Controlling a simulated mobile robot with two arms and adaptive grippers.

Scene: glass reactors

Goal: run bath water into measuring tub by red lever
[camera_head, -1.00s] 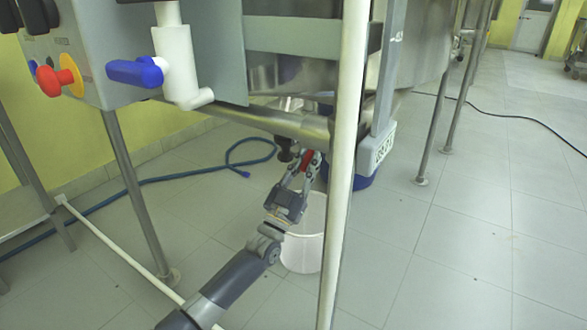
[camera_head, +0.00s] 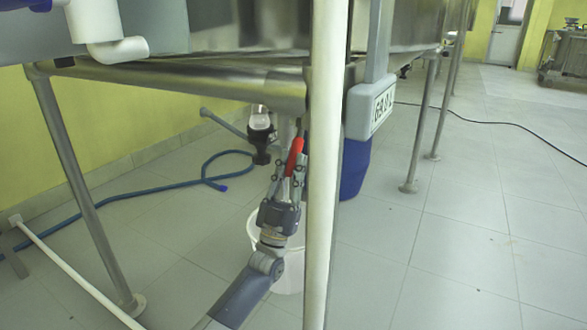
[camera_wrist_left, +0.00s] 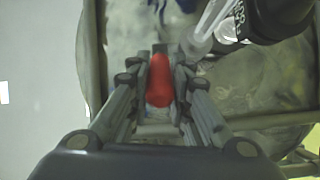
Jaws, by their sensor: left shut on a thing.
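The red lever (camera_head: 294,155) hangs under the steel vessel, beside a white pipe with a black fitting (camera_head: 261,148). My left gripper (camera_head: 290,170) is shut on the red lever. In the left wrist view, the red lever (camera_wrist_left: 160,82) lies between the two fingers (camera_wrist_left: 160,100). The white measuring tub (camera_head: 289,268) stands on the floor below, partly hidden by my left gripper and arm and by the pale upright post. The tub's inside is mostly hidden, so I cannot tell whether it holds water. My right gripper does not show.
A pale upright post (camera_head: 325,160) stands close in front of the tub. A blue hose (camera_head: 150,188) lies on the floor at left.

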